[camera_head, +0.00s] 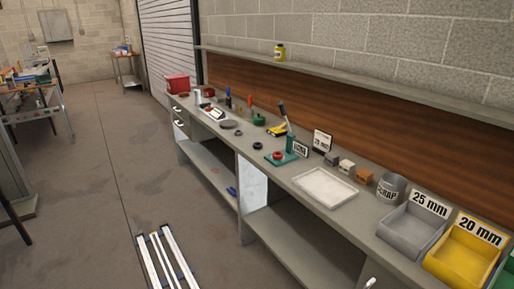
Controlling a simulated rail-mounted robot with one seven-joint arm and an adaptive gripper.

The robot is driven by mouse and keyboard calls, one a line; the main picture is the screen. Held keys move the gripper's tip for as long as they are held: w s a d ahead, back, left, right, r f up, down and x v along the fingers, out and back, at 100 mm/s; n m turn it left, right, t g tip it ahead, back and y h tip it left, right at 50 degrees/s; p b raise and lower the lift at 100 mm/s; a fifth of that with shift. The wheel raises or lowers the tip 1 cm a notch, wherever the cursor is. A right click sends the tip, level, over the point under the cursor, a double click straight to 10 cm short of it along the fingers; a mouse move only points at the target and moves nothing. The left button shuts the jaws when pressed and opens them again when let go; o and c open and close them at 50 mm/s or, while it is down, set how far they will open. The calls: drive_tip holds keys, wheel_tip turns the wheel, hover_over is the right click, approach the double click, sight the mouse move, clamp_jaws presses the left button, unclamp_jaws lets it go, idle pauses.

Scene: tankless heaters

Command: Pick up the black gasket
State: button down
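A small black ring that looks like the black gasket (257,146) lies flat on the grey workbench (290,175), left of the green stand with a red ring on its base (277,156). A smaller dark ring (238,133) lies a little farther back along the bench. It is too small to tell which of the two is the gasket. A wider grey-brown disc (229,124) lies beyond them. My gripper is not in view.
A yellow tool (277,130) and a green round item (259,119) lie behind the rings. A white tray (325,187), scrap cup (390,188), grey 25 mm bin (408,232) and yellow 20 mm bin (462,255) stand nearer. A shelf (350,77) runs above.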

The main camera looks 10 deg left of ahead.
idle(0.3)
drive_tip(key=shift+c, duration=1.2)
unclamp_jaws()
